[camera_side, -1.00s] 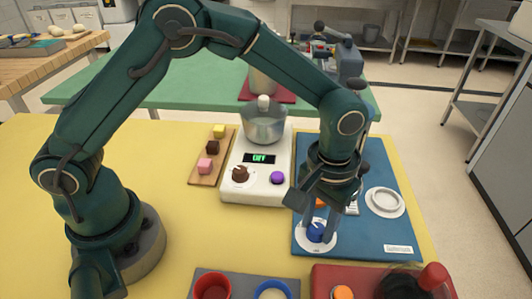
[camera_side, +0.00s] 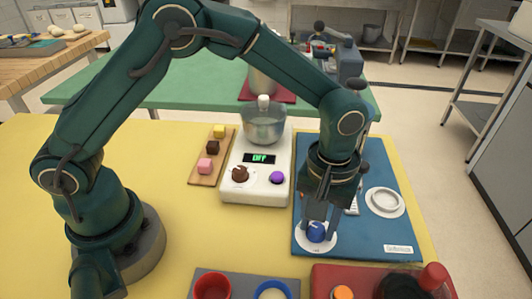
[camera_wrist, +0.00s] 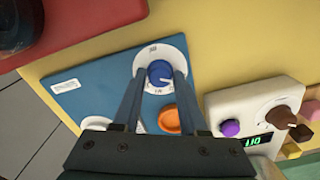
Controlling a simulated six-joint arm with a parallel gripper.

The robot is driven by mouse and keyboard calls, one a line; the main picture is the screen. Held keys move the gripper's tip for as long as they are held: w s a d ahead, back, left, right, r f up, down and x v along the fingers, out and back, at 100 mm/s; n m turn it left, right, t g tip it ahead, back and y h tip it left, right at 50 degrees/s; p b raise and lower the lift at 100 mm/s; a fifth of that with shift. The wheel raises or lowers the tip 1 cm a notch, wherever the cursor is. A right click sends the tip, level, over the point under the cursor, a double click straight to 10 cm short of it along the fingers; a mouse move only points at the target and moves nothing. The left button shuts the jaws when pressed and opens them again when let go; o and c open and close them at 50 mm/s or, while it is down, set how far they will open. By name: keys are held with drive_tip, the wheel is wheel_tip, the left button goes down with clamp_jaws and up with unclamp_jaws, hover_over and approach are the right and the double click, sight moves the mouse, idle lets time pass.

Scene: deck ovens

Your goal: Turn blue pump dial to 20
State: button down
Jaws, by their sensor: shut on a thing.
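The blue pump dial (camera_side: 316,232) sits on a round white scale plate (camera_side: 303,246) at the front left of the blue board (camera_side: 380,235). My gripper (camera_side: 318,228) points down over it and is shut on the dial's knob. In the wrist view the blue dial (camera_wrist: 160,73) lies between the fingertips of my gripper (camera_wrist: 160,80), with the white scale ring (camera_wrist: 177,50) around it. The scale numbers are too small to read surely, and the fingers hide part of the ring.
An orange knob (camera_wrist: 169,119) is close to the dial on the board. A white appliance (camera_side: 258,188) with a pot (camera_side: 265,127), brown knob (camera_side: 240,174) and purple knob (camera_side: 278,177) stands to the left; its display reads OFF. A red tray (camera_side: 325,276) lies in front.

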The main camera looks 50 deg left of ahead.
sight(317, 228)
drive_tip(key=shift+s, duration=0.15)
drive_tip(key=shift+c, duration=2.2)
unclamp_jaws()
drive_tip(key=shift+r, duration=2.55)
